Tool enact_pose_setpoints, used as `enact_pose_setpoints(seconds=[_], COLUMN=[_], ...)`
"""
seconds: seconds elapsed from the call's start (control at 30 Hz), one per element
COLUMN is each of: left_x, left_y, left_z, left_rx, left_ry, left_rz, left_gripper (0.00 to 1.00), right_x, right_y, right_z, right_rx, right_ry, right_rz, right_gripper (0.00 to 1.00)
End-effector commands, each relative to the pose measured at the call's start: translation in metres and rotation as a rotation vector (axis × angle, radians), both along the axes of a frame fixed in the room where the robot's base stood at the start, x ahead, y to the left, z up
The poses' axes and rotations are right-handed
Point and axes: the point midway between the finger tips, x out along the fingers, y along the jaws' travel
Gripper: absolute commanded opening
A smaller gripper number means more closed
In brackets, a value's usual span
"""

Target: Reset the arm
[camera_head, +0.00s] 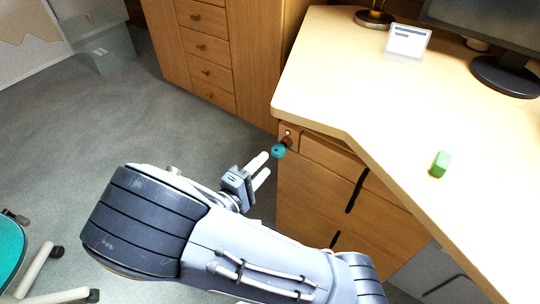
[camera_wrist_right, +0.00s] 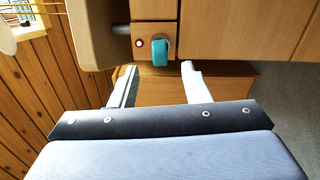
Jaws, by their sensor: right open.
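My right gripper (camera_head: 266,165) is open and empty, with two pale fingers pointing toward the desk's corner. A teal knob or handle (camera_head: 278,151) sticks out from the desk's wooden front, close to the fingertips. In the right wrist view the same teal knob (camera_wrist_right: 160,52) shows just beyond the open fingers, between their tips in the picture. I cannot tell if a finger touches it. A small lit red light (camera_wrist_right: 139,43) sits beside the knob on the wooden panel. My left gripper is not in view.
The pale desk top (camera_head: 335,75) overhangs the panel. A green block (camera_head: 440,164), a white card-like display (camera_head: 407,42) and a monitor (camera_head: 490,25) stand on it. A wooden drawer cabinet (camera_head: 205,48) is behind. A teal chair (camera_head: 12,250) is at left; the grey floor between is clear.

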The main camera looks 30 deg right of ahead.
Motion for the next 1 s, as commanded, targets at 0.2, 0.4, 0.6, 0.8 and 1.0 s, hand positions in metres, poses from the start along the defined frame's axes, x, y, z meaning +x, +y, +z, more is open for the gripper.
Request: enact_pose_setpoints(seconds=[0.2,0.4,0.6,0.8,1.0], left_x=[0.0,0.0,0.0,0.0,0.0], left_y=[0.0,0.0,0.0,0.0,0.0], left_z=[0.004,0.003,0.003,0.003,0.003], left_rx=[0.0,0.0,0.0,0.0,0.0], left_ry=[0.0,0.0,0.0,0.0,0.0], left_rz=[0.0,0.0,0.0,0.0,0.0], left_gripper=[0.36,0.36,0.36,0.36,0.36], right_x=[-0.006,-0.008,-0.038,-0.097,-0.137], right_y=[0.014,0.013,-0.016,-0.03,-0.014], right_z=[0.0,-0.001,-0.019,-0.042,-0.037], right_rx=[0.0,0.011,0.235,0.709,1.204], right_ry=[0.0,0.006,0.129,0.314,0.37], right_rz=[0.0,-0.01,-0.193,-0.441,-0.527], right_gripper=[0.43,0.43,0.43,0.43,0.43])
